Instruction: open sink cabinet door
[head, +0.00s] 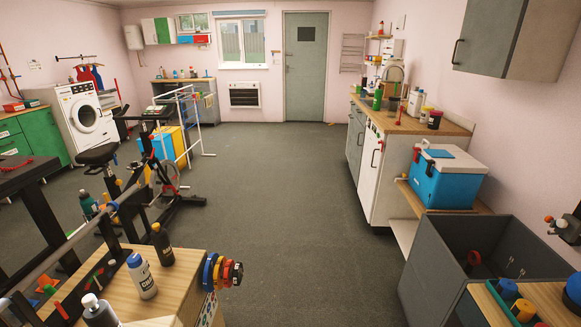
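A counter unit with a wooden top (405,119) stands along the right wall, and an arched faucet-like shape shows among the items on it. Its front has grey doors (355,138) at the far end and a white front panel (370,172) with a dark handle (376,156) at the near end. All these fronts look closed. I cannot tell which of them belongs to the sink, and no basin is visible from here. Neither of my grippers shows in the head view.
A blue cooler (447,180) stands on a low wooden shelf nearer me, beside a large grey bin (455,240). The grey floor (285,190) in the middle is clear. An exercise bike (155,185) and a wooden bench with bottles (175,283) stand at left.

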